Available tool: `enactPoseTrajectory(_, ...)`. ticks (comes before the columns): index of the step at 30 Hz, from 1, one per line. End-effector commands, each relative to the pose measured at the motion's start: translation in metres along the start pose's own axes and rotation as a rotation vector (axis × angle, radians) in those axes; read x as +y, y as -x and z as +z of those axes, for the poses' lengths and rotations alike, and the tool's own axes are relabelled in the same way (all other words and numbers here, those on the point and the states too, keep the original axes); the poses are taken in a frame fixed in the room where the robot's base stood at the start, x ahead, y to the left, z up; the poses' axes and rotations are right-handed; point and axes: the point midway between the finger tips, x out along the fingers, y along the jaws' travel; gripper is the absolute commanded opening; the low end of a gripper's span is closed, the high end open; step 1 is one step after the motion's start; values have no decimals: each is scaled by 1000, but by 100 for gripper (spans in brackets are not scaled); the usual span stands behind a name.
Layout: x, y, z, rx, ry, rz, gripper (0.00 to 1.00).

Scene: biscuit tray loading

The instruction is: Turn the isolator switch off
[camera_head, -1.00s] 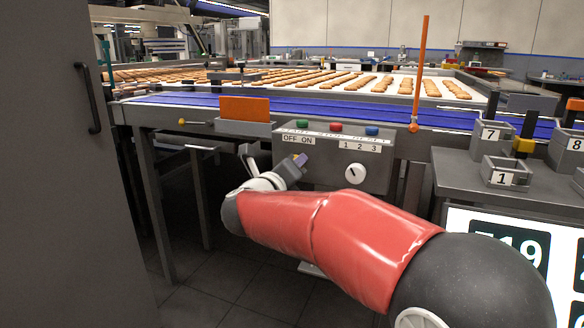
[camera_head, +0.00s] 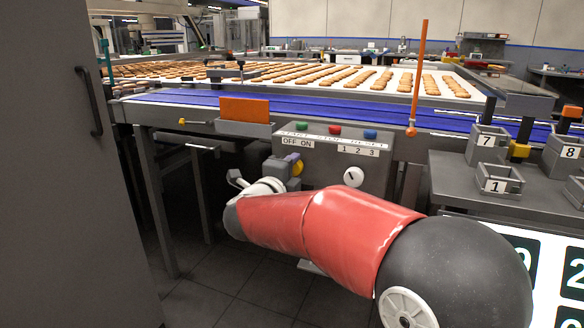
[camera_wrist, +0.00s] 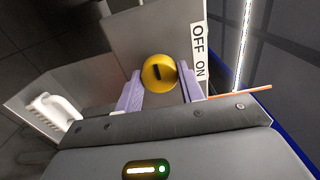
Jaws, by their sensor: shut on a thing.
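The isolator switch is a round yellow knob (camera_wrist: 158,73) with a dark mark across its face. In the wrist view the mark runs roughly parallel to the OFF ON label (camera_wrist: 199,52). I cannot tell which end is the pointer. My gripper (camera_wrist: 160,84) has its two pale purple fingers on either side of the knob, shut on it. In the head view the knob (camera_head: 298,168) shows partly beside my gripper (camera_head: 290,158), under the OFF ON label (camera_head: 297,143) on the grey control box (camera_head: 325,172).
Green (camera_head: 302,126), red (camera_head: 334,130) and blue (camera_head: 370,134) buttons sit on top of the box. A white dial (camera_head: 353,177) lies right of the knob. An orange post (camera_head: 419,75) rises beyond the box. Numbered bins (camera_head: 499,181) stand at right.

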Motion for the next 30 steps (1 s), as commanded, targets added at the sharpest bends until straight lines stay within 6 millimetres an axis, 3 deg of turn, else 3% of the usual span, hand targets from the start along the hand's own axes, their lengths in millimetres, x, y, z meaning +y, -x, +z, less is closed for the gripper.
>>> enactPoseTrajectory(18, 1, 1, 1, -2, 40, 2, 15)
enactPoseTrajectory(19, 1, 1, 1, -2, 40, 2, 42)
enactPoseTrajectory(23, 1, 0, 1, -2, 39, 2, 59)
enactPoseTrajectory(30, 0, 0, 0, -1, 38, 1, 59)
